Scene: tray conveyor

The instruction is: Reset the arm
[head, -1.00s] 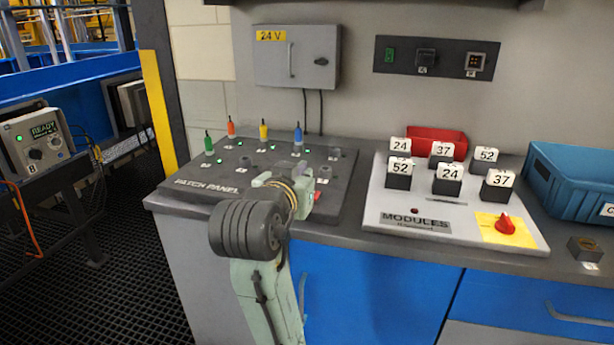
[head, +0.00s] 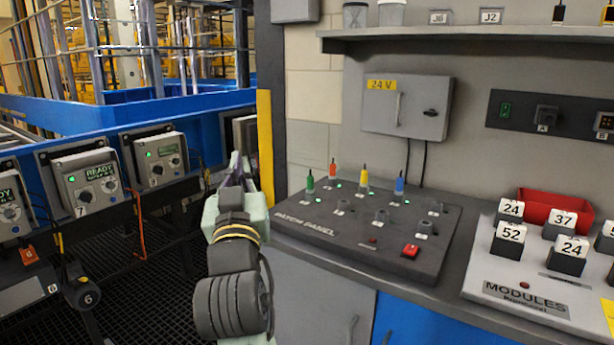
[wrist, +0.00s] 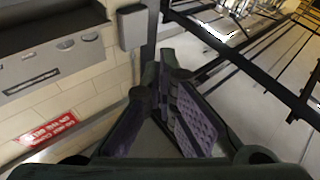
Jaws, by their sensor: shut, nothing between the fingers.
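My gripper (head: 236,172) is raised in the head view, left of the patch panel and in front of the yellow post. Its fingers point up and away from me. In the wrist view my gripper (wrist: 168,75) shows its two purple-padded fingers, closed together at the tips with nothing between them. The gripper touches nothing that I can see.
The patch panel (head: 395,262) with several coloured plugs lies on the bench to the right. The modules board (head: 500,262) stands farther right. Control boxes such as the one marked 7 (head: 88,182) line the blue conveyor at left. Dark grating floor lies between.

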